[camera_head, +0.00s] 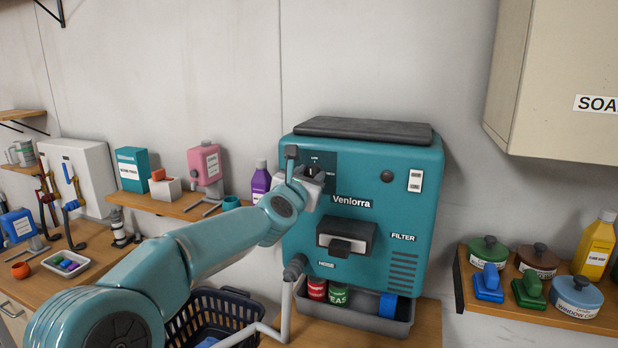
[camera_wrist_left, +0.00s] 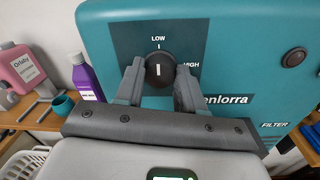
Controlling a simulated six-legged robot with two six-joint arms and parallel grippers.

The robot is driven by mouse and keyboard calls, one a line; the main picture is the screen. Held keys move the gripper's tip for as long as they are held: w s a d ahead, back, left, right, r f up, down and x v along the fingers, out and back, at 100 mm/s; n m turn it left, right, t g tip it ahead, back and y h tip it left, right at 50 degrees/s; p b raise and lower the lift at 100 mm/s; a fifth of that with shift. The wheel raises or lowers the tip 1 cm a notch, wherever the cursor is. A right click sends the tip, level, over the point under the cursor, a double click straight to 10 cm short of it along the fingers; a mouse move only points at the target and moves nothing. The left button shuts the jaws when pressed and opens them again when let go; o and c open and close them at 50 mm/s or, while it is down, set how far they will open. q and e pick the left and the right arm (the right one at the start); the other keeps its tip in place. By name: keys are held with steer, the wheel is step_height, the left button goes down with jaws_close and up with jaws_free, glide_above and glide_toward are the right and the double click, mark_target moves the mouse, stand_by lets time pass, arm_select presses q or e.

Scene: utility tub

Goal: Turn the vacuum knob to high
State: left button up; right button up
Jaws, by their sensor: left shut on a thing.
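The teal vacuum (camera_head: 350,215) marked "Venlorra" stands upright against the wall in the head view. Its knob (camera_wrist_left: 159,70) is a round black dial on a dark panel, with LOW printed above it and HIGH to its right. The knob's white line points up, towards LOW. My left gripper (camera_wrist_left: 160,80) has one finger on each side of the knob and is shut on it. In the head view my left gripper (camera_head: 308,180) covers most of the knob. My right gripper is not in view.
A black round button (camera_head: 387,176) and a white switch (camera_head: 415,181) sit right of the knob. A grey hose (camera_head: 287,305) and a black basket (camera_head: 215,312) are below. A shelf with bottles and brushes (camera_head: 535,285) is at right; a cream cabinet (camera_head: 560,80) hangs above.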

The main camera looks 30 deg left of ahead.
arm_select(q)
steer(key=shift+f+m, duration=0.1)
steer(key=shift+m, duration=0.3)
steer(key=m+b, duration=0.1)
steer(key=m, duration=0.2)
steer(key=shift+m, duration=0.4)
steer(key=m+b, duration=0.1)
steer(key=m, duration=0.3)
steer(key=shift+m, duration=0.4)
steer(key=m, duration=0.4)
steer(key=shift+m+t+b, duration=0.3)
steer(key=shift+b, duration=0.1)
steer(key=m, duration=0.4)
steer(key=shift+h, duration=0.3)
steer(key=shift+m, duration=0.3)
steer(key=o, duration=1)
steer(key=shift+w+a, duration=0.1)
steer(key=shift+o, duration=0.2)
steer(key=shift+f, duration=0.1)
